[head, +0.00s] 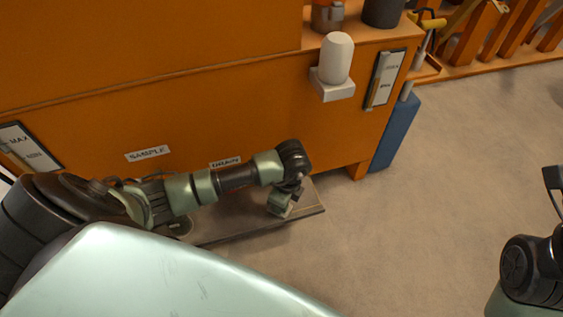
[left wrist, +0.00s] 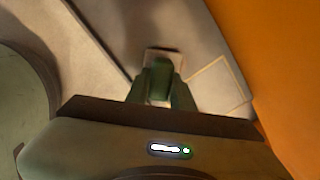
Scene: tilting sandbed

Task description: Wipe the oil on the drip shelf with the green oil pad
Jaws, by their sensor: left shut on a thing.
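The drip shelf (head: 245,229) is a flat, dark grey-brown board low at the front of the orange cabinet. It also shows as a grey surface in the left wrist view (left wrist: 192,40). My left gripper (head: 281,207) reaches over the right part of the shelf, pointing down. In the left wrist view its fingers are shut on the green oil pad (left wrist: 160,72), with a pale block around it. I cannot tell if the pad touches the shelf. I cannot make out the oil. My right arm shows only in part at the right edge, its gripper out of view.
The orange cabinet (head: 216,115) rises directly behind the shelf. A white rounded container (head: 338,58) sits on a small bracket on it. A thin yellow square outline (left wrist: 217,86) marks the shelf beside the pad. A blue panel (head: 396,133) stands at the right; open floor lies beyond.

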